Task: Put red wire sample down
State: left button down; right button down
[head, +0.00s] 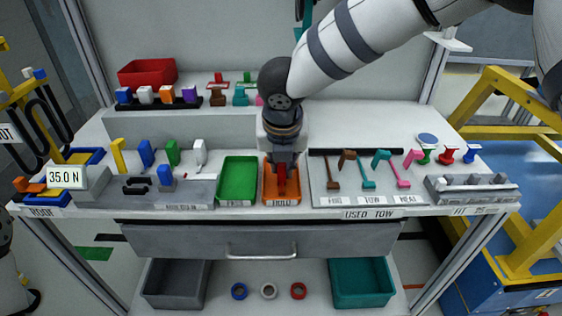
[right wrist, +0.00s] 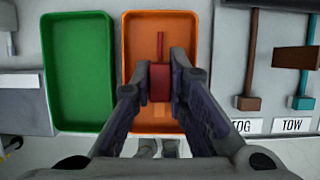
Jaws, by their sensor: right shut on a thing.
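The red wire sample (right wrist: 160,80) is a red block with a thin red stem. It also shows in the head view (head: 282,180). My right gripper (right wrist: 160,88) is shut on the block, one finger on each side. It holds the sample over the orange tray (right wrist: 131,30), within the tray's outline. In the head view my right gripper (head: 282,164) points straight down at this tray (head: 268,192). I cannot tell whether the sample touches the tray floor. My left gripper is not in view.
A green tray (head: 238,181) stands just left of the orange one. To the right, a board (head: 318,180) holds brown, teal and pink tools. A grey fixture (head: 190,191) is further left, and a red bin (head: 147,73) is at the back left.

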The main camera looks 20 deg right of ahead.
jog(key=shift+f, duration=0.1)
jog(key=c, duration=1.6)
grip_release()
